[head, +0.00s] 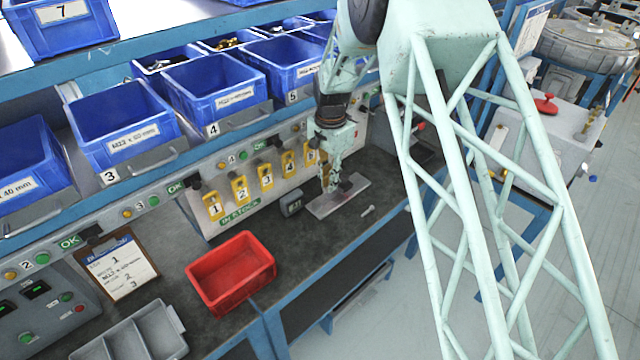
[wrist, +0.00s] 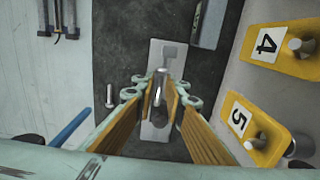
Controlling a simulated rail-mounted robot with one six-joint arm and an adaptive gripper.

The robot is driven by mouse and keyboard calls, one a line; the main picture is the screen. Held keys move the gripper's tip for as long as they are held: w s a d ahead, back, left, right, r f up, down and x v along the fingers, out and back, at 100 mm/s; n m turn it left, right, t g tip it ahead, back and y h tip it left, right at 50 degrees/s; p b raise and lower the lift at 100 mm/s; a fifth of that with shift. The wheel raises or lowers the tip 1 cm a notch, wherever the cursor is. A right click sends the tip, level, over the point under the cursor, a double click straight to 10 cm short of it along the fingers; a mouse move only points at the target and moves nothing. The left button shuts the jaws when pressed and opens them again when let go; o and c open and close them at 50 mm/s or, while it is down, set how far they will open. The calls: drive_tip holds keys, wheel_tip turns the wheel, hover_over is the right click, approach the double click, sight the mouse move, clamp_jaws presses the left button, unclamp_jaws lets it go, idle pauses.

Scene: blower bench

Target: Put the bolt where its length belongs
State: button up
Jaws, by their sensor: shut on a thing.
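My gripper (head: 335,187) reaches down over a flat grey metal plate (head: 322,208) on the dark bench. In the wrist view my gripper (wrist: 160,100) has its fingers closed around a grey metal bolt (wrist: 161,76), whose lower part is partly hidden between them. The plate (wrist: 156,52) shows beneath it, with a small grey block at its far end. A second bolt (head: 368,210) lies loose on the bench to the right of the plate; it also shows in the wrist view (wrist: 109,95). Blue bins with length labels, such as the number 3 bin (head: 125,137), stand on the shelf.
Yellow numbered tags (head: 240,189) line the panel behind the bench. A small dark box (head: 291,204) stands left of the plate. A red bin (head: 231,272), a clipboard (head: 121,266) and a grey tray (head: 140,333) are at the front left. Bare bench lies between.

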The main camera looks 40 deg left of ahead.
drive_tip(key=w+d, duration=0.3)
drive_tip(key=d, duration=0.3)
drive_tip(key=w+d, duration=0.4)
drive_tip(key=d, duration=0.3)
drive_tip(key=w+d+f, duration=0.1)
drive_tip(key=w+d, duration=0.2)
drive_tip(key=d, duration=0.3)
drive_tip(key=shift+w+d, duration=0.3)
drive_tip(key=shift+d, duration=0.1)
drive_tip(key=shift+c, duration=0.6)
drive_tip(key=w+d+f+n, duration=0.1)
drive_tip(key=w+d, duration=0.2)
drive_tip(key=d, duration=3.6)
drive_tip(key=s+d, duration=0.3)
drive_tip(key=d, duration=0.5)
drive_tip(key=s+d, duration=0.4)
drive_tip(key=d, duration=0.5)
drive_tip(key=shift+d+n+b, duration=0.2)
drive_tip(key=shift+n+b, duration=0.1)
drive_tip(key=shift+n, duration=0.1)
